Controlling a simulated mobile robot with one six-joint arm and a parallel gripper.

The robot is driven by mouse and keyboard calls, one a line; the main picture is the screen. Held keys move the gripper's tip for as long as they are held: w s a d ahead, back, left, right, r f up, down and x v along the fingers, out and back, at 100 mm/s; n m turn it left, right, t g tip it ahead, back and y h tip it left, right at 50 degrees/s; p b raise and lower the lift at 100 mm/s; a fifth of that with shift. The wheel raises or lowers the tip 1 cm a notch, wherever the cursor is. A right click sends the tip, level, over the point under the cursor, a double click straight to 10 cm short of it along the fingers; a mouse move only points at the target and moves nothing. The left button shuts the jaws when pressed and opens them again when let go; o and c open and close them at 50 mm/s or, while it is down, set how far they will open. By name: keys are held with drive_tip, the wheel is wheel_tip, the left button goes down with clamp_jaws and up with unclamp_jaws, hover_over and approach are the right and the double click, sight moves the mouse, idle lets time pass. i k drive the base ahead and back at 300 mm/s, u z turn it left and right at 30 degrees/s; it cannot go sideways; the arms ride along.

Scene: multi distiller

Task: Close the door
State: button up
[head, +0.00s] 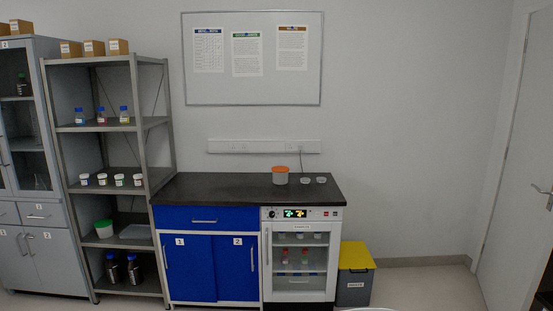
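Several doors are in view, and I cannot tell which one the task means. A grey room door (515,160) with a lever handle (541,190) stands at the right edge; it looks flush with its frame, but part of it is cut off. The blue cabinet has door 1 (190,275) and door 2 (232,275), which both look shut. The white oven-like appliance has a glass door (300,276) with a vertical handle at its left; it looks shut. My gripper is not in view.
A dark worktop (230,185) holds an orange-lidded tub (280,177) and two small dishes. A yellow-lidded waste bin (354,278) stands right of the appliance. A metal shelf (105,130) and grey cabinet (38,260) stand left. Floor (425,288) right of the bin is clear.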

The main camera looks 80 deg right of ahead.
sight(516, 251)
drive_tip(key=z, duration=4.2)
drive_tip(key=i, duration=3.9)
drive_tip(key=z, duration=0.45)
drive_tip(key=k, duration=0.8)
drive_tip(key=u, duration=0.1)
